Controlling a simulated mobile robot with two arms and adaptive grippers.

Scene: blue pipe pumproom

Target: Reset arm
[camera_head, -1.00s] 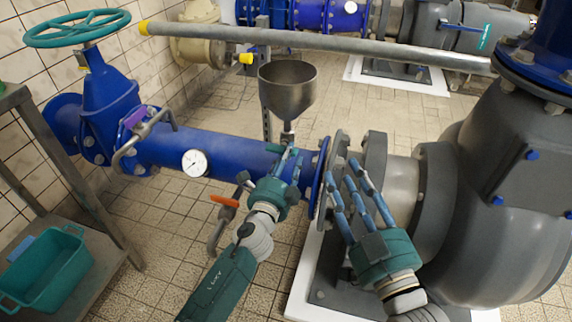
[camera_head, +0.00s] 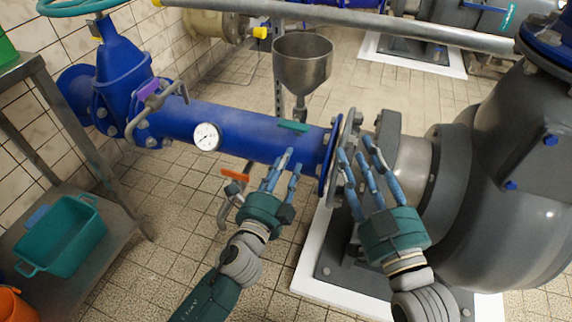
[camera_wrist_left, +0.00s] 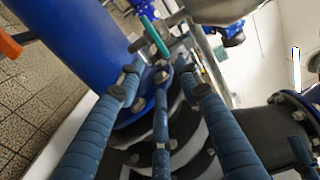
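My left gripper (camera_head: 282,168) is in front of the blue pipe (camera_head: 240,130), below its right end. Its blue fingers are spread and nothing is between them. The left wrist view also shows these fingers (camera_wrist_left: 162,85) straight and apart. A small teal valve handle (camera_head: 293,126) lies at the pipe top below the metal funnel (camera_head: 303,62); it also shows beyond the fingertips in the left wrist view (camera_wrist_left: 154,35). My right gripper (camera_head: 361,160) is open and empty, in front of the flange by the grey pump. Both hands point up and away from me.
The grey pump (camera_head: 480,220) fills the right side. A pressure gauge (camera_head: 206,136) and an orange-handled valve (camera_head: 235,174) are on the blue pipe. A metal shelf at left holds a teal tray (camera_head: 62,240). Tiled floor is clear at lower left-centre.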

